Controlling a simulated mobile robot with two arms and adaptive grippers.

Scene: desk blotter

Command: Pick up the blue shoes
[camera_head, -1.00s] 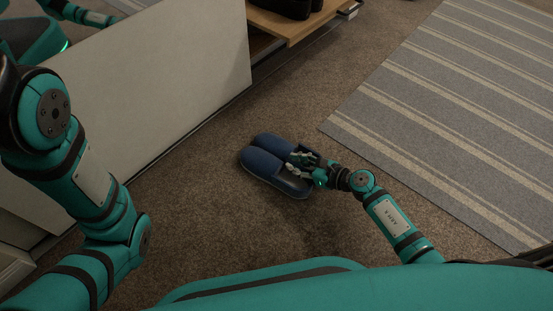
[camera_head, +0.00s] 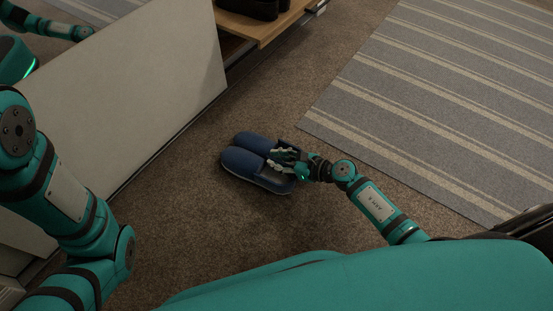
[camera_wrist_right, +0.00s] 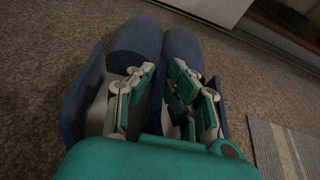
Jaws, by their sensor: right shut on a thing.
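The pair of blue shoes (camera_head: 243,160) lies side by side on the brown carpet, toes toward the upper left. Their rounded toes (camera_wrist_right: 140,42) fill the upper middle of the right wrist view. My right gripper (camera_head: 282,160) is at their open heel end. In the right wrist view, the gripper's (camera_wrist_right: 157,95) fingers reach into the shoe openings, one on each side of the adjoining inner walls, and are shut on them. The fingers hide part of the insides. Whether the soles are clear of the carpet, I cannot tell. My left arm shows at the left, but its gripper is out of view.
A pale cabinet panel (camera_head: 120,110) stands left of the shoes. An open wooden shelf (camera_head: 262,27) with dark items is at the top. A grey striped rug (camera_head: 440,100) lies to the right. Bare carpet surrounds the shoes. A mirror at upper left reflects my arm.

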